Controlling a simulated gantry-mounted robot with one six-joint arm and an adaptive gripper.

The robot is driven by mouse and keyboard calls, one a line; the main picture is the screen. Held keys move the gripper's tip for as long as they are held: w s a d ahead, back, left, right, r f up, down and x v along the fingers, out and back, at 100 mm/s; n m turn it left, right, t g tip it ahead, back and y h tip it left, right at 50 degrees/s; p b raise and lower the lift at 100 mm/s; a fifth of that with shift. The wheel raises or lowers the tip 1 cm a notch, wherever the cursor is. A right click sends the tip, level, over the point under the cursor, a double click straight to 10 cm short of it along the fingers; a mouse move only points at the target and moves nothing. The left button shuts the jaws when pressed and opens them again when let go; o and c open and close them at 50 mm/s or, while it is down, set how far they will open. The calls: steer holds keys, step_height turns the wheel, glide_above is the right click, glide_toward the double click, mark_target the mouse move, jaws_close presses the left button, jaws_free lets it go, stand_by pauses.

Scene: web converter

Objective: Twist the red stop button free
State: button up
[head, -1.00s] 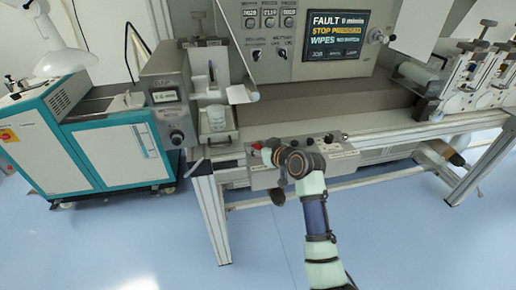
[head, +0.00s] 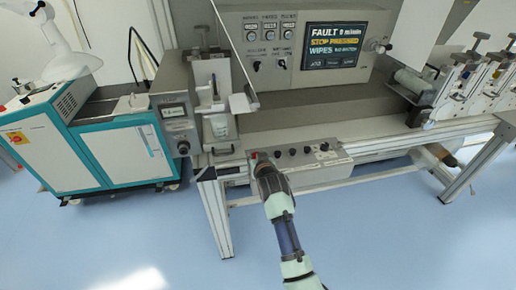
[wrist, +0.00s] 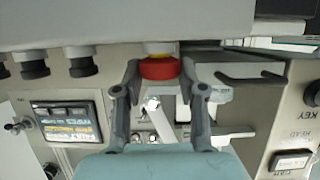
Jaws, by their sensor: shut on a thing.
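The red stop button (wrist: 160,68) has a yellow collar and sits on the front control box of the machine. In the wrist view it lies between the two fingertips of my gripper (wrist: 160,76), which is shut on it. In the head view my gripper (head: 262,165) is at the left end of the control box (head: 318,176), and only a bit of red shows beside it. The screen (head: 335,45) reads "FAULT 0 m/min", "STOP PRESSED" and "WIPES".
Several black knobs stand on the box right of my gripper, and they show in the wrist view too (wrist: 80,62). A grey unit with a small display (head: 174,112) and a teal and white cabinet (head: 118,155) stand left. The blue floor in front is clear.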

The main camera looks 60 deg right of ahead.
steer(key=shift+w+a+f+m+g+h, duration=0.1)
steer(key=shift+m+g+h, duration=0.4)
steer(key=shift+m+g, duration=0.3)
steer(key=shift+m+g+b, duration=0.3)
steer(key=shift+g+b, duration=0.05)
steer(key=shift+g, duration=0.05)
steer(key=o, duration=1.1)
steer(key=shift+o, duration=0.2)
steer(key=shift+h, duration=0.3)
steer(key=v, duration=1.2)
steer(key=shift+w, duration=0.1)
